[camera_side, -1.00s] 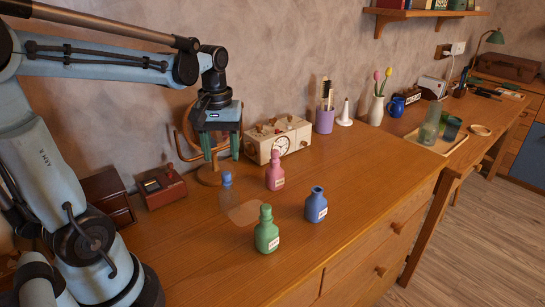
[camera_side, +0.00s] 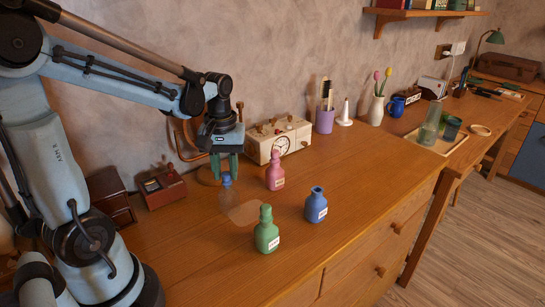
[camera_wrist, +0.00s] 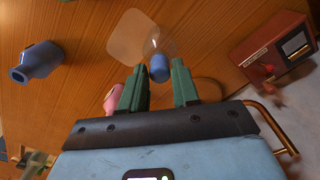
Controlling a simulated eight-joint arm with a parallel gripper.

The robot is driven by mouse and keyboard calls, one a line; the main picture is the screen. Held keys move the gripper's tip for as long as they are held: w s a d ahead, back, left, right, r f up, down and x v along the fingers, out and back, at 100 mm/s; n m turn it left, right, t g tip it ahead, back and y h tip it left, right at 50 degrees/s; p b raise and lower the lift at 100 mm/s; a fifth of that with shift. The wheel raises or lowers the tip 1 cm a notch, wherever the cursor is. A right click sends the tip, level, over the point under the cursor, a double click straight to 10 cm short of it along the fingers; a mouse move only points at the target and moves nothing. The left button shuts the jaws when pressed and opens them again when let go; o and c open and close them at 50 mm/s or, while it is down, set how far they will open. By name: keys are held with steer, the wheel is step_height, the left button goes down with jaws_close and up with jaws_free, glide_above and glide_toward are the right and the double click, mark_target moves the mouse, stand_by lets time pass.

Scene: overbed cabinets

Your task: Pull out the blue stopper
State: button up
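The blue stopper (camera_side: 226,178) sits in the neck of a clear glass bottle (camera_side: 227,197) on the desk. In the wrist view the stopper (camera_wrist: 159,68) shows between the tips of my green fingers, with a gap on each side. My gripper (camera_side: 225,171) points down over the stopper and is open and empty; its fingers also show in the wrist view (camera_wrist: 159,75). The clear bottle (camera_wrist: 155,42) is faint in the wrist view. I cannot tell exactly how far the fingertips reach down beside the stopper.
A pale square (camera_side: 246,213) lies in front of the clear bottle.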

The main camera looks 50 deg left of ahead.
jaws_close()
steer(key=shift+r, duration=0.2)
